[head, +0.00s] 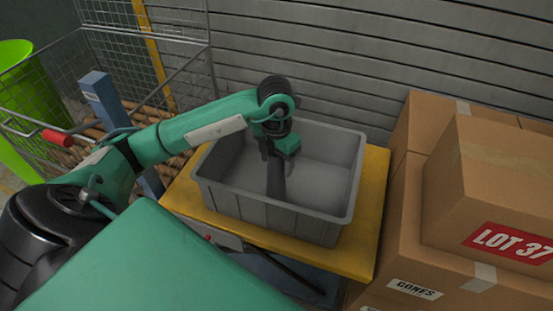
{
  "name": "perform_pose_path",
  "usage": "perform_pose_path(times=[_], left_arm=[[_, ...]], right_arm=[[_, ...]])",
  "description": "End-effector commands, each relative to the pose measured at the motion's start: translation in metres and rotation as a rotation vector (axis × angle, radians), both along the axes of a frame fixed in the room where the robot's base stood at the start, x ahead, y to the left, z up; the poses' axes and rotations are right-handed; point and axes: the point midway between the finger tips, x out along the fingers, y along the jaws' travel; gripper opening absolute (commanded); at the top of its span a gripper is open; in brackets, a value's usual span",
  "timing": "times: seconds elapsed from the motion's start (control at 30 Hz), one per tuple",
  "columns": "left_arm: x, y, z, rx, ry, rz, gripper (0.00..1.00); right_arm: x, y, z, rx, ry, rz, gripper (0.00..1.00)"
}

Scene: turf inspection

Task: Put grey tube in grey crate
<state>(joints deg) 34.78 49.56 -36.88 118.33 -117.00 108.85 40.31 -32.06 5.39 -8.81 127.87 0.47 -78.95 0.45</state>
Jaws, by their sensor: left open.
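The grey crate (325,222) sits on a yellow platform in the middle of the head view. My left gripper (274,158) reaches down into the crate from above, and its jaws are open. A dark grey tube (276,182) is in the crate directly below the gripper, left of the crate's middle. Its lower end is hidden behind the crate's front wall. I cannot tell whether the gripper still touches the tube. My right gripper is out of view.
The yellow platform (374,190) shows a bare strip right of the crate. Stacked cardboard boxes (490,200) stand close on the right. A wire cage (150,70) and a green bin (25,95) are at the left. A slatted grey wall (360,60) closes the back.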

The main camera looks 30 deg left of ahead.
Motion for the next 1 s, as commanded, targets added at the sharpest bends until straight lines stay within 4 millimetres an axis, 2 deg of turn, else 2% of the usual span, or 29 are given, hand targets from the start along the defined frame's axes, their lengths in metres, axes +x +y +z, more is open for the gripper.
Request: perform_pose_path(times=[0.17, 0.43, 0.6, 0.8, 1.0], left_arm=[[0.001, 0.0, 0.014, -0.002, -0.004, -0.001, 0.62], [0.001, 0.0, 0.075, 0.0, -0.006, 0.0, 0.62], [0.001, 0.001, 0.101, 0.001, -0.004, 0.001, 0.62], [0.0, 0.0, 0.118, 0.0, -0.001, 0.0, 0.62], [0.0, 0.0, 0.122, 0.0, 0.0, 0.001, 0.62]], right_arm=[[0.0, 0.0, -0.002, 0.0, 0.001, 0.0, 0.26], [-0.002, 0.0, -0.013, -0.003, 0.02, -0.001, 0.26], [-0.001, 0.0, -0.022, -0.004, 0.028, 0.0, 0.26], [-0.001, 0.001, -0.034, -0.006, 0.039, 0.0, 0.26], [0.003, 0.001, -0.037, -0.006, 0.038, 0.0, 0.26]])
